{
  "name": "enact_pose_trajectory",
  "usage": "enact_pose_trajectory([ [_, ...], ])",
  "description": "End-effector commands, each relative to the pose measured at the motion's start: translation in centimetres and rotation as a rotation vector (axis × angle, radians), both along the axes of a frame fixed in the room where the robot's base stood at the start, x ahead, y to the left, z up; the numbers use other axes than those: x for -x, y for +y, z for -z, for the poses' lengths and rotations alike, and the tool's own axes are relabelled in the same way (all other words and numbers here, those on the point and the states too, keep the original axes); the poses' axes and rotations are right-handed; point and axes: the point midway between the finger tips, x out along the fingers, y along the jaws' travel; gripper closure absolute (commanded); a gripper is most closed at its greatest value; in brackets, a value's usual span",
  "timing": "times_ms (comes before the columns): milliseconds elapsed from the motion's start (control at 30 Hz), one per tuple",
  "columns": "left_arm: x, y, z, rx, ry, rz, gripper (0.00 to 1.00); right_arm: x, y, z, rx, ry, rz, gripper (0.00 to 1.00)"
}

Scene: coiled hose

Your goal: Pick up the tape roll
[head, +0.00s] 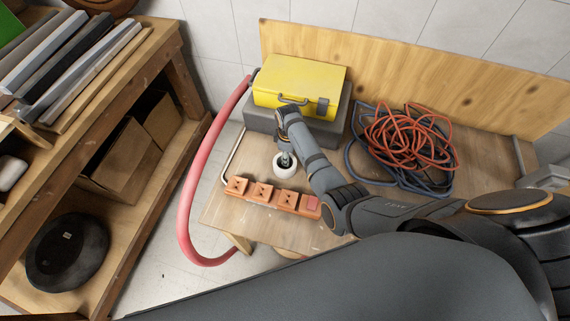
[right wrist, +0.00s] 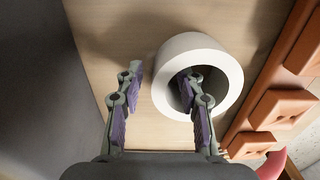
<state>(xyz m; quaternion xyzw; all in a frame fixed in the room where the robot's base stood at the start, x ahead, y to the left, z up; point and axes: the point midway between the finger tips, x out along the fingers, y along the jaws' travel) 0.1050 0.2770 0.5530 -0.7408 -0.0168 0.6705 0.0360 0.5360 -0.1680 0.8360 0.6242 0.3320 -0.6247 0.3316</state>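The white tape roll (head: 285,179) lies flat on the wooden table, hole facing up, just behind a row of orange blocks. It also shows in the right wrist view (right wrist: 225,75). My right gripper (head: 285,157) points down at it from above. In the right wrist view the gripper (right wrist: 162,77) is open, with one finger over or in the roll's hole and the other outside its left side. The roll's near wall lies between the fingers; I cannot tell whether they touch it. My left gripper is not in view.
Orange blocks (head: 262,194) line the table's front edge. Behind the roll, a yellow case (head: 300,82) sits on a grey box (head: 262,121). A coiled red-orange hose (head: 410,140) lies at the right. A thick pink hose (head: 186,190) hangs at the left.

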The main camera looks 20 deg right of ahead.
Motion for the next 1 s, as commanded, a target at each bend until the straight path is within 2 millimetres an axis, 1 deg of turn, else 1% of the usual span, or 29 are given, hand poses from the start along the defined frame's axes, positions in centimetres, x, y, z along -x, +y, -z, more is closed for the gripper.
enact_pose_trajectory([
  [67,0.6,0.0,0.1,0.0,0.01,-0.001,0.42,-0.1,0.0,0.1,0.0,-0.001,0.0,0.62],
  [167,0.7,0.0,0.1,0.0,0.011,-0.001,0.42,-0.1,0.0,0.1,0.0,-0.001,0.0,0.62],
  [200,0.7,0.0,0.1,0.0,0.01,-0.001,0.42,-0.1,0.0,0.1,0.0,-0.001,0.0,0.64],
  [467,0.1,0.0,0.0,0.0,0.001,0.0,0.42,-0.1,0.0,0.0,0.0,-0.001,0.0,0.99],
  [600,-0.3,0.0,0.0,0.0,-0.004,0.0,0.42,-0.1,0.0,0.0,0.0,-0.001,0.0,1.0],
  [867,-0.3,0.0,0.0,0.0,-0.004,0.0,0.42,-0.1,0.0,0.0,0.0,-0.001,0.0,1.0],
  [1000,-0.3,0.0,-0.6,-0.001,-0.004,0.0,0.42,-0.1,0.0,-0.6,-0.001,-0.002,0.001,1.0],
])
